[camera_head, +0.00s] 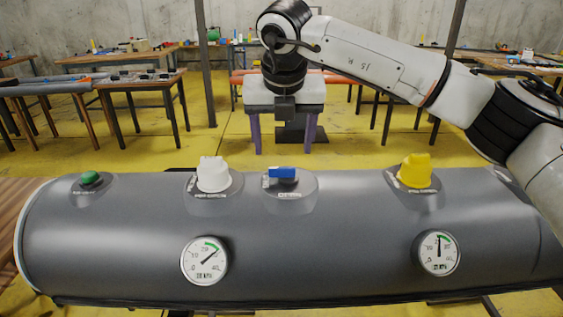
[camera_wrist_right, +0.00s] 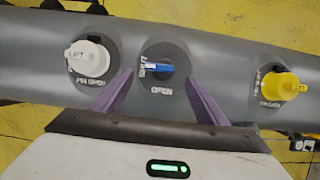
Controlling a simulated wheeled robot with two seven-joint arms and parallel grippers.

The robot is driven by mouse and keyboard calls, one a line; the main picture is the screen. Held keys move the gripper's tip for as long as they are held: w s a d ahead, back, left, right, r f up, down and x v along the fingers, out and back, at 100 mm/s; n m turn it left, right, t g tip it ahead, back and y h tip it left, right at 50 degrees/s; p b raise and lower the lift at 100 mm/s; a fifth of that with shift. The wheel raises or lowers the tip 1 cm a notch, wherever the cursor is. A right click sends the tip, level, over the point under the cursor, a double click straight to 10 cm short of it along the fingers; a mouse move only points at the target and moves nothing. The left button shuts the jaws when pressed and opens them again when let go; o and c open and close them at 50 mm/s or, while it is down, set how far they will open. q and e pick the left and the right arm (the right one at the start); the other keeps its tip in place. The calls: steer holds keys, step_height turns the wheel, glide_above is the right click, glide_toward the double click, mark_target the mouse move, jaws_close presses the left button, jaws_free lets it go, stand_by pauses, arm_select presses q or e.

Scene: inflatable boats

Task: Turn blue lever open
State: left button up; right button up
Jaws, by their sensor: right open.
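The blue lever (camera_head: 282,172) sits on a round dark plate on top of the grey tube (camera_head: 330,215). In the right wrist view the blue lever (camera_wrist_right: 160,68) lies sideways, its left end by the "SHUT" label; "OPEN" is printed below it. My right gripper (camera_head: 283,150) is open, its purple fingers pointing down and spread wide. In the head view it hangs above the tube, seen beyond the lever. In the right wrist view the right gripper's fingertips (camera_wrist_right: 160,74) flank the lever's plate with nothing between them in contact. My left gripper is out of view.
A white knob (camera_head: 213,175) stands left of the lever and a yellow knob (camera_head: 415,171) stands right of it. A green button (camera_head: 90,179) is at the far left. Two gauges, left (camera_head: 204,261) and right (camera_head: 438,253), face front. Tables stand behind on yellow floor.

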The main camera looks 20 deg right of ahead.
mark_target(282, 168)
steer(key=x, duration=0.7)
steer(key=shift+w+f+p, duration=0.1)
steer(key=shift+f+p, duration=0.2)
steer(key=shift+p, duration=0.1)
steer(key=c, duration=1.1)
steer(key=shift+o, duration=0.2)
